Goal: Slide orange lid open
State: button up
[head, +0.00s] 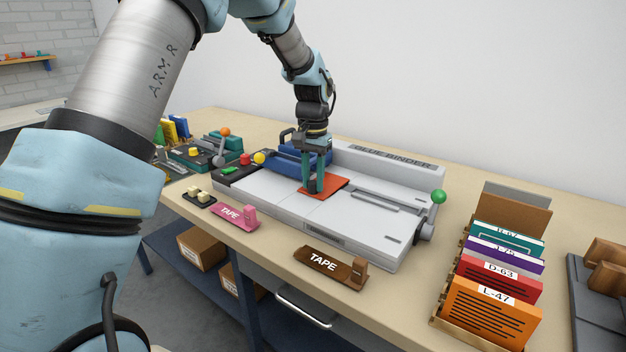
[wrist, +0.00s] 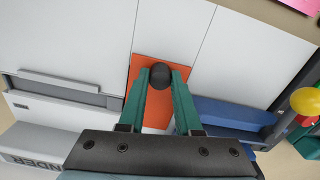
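The orange lid (head: 336,184) is a flat plate on top of the grey glue binder (head: 285,204), near its middle. It also shows in the wrist view (wrist: 158,116), where a round black knob (wrist: 160,76) stands at its far end. My gripper (head: 313,190) points down over the lid. In the wrist view its teal fingers (wrist: 160,78) stand on both sides of the knob and appear to touch it.
A blue block (head: 300,155) sits on the binder behind my gripper. A green-knobbed lever (head: 438,197) stands at the binder's right end. Pink (head: 236,216) and brown (head: 331,268) tape dispensers lie in front. A book rack (head: 448,321) stands at right.

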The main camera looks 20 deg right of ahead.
grip_shut()
dwell(0.9)
